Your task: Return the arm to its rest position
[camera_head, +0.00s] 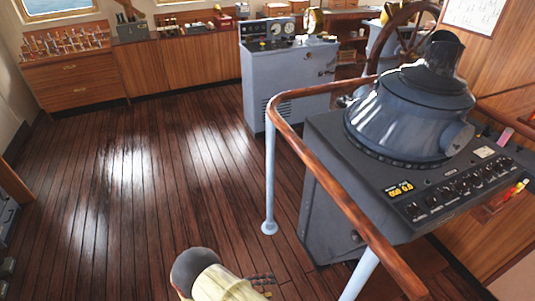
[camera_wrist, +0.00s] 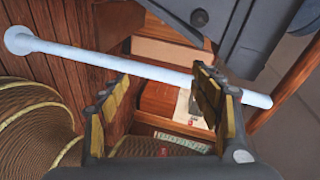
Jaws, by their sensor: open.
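My gripper (camera_wrist: 160,100) shows in the wrist view with its two yellow-padded fingers spread apart. Nothing is held between them. A pale blue rail post (camera_wrist: 100,62) crosses the view behind the fingers; I cannot tell the exact gap to it. A part of my arm, cream with a dark rounded end, shows at the bottom of the head view; the gripper itself cannot be made out there.
A grey console (camera_head: 325,195) with a radar hood (camera_head: 410,115) stands at right, with a wooden handrail (camera_head: 335,190) on pale posts before it. A grey cabinet (camera_head: 290,75) stands behind. The plank floor (camera_head: 150,190) at left is clear.

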